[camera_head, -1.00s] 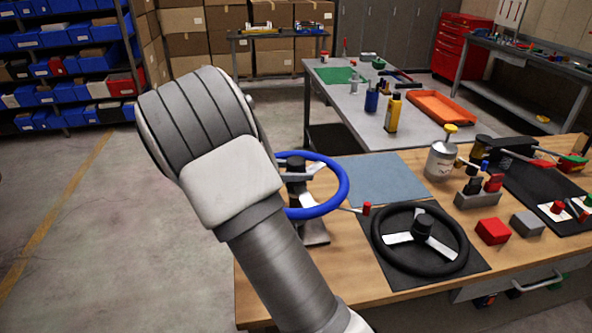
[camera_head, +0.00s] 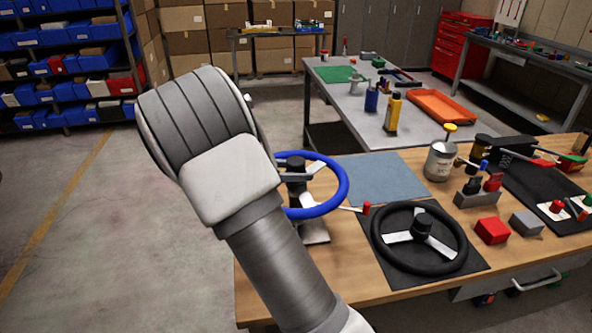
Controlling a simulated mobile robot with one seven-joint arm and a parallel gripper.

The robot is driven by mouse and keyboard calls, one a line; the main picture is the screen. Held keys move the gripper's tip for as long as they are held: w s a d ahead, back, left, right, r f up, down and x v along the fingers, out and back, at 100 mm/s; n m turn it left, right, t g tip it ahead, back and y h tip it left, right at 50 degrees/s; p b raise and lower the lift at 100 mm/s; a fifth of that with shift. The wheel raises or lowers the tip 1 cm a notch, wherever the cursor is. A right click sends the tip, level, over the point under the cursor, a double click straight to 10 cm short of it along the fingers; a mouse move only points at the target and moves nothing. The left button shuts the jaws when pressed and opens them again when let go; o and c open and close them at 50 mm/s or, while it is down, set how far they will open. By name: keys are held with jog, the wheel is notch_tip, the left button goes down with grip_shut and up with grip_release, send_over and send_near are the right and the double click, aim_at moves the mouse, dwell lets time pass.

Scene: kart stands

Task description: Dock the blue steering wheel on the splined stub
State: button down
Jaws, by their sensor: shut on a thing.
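The blue steering wheel (camera_head: 331,205) is near level above the left end of the wooden bench. Its left part is hidden behind my arm. A dark hub and pale spokes show inside the rim. Below it is a dark upright post on a grey base plate (camera_head: 314,232), seemingly the stand of the splined stub. The splines cannot be made out, and I cannot tell whether the hub is seated on the stub or just above it. My gripper is hidden behind my arm, which fills the left centre.
A black steering wheel (camera_head: 377,238) lies on a dark mat. Right of it are a red block (camera_head: 492,231), a grey block (camera_head: 526,223) and a metal can (camera_head: 440,161). A red-tipped lever (camera_head: 366,209) is close to the blue rim. The blue-grey mat (camera_head: 385,180) is clear.

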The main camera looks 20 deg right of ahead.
jog(key=shift+f, duration=0.5)
jog(key=shift+c, duration=1.8)
grip_release()
jog(key=shift+f, duration=0.1)
jog(key=shift+p+v, duration=0.5)
jog(key=shift+v, duration=0.75)
jog(key=p+v, duration=0.4)
jog(key=v, duration=0.4)
jog(key=shift+a+r, duration=0.2)
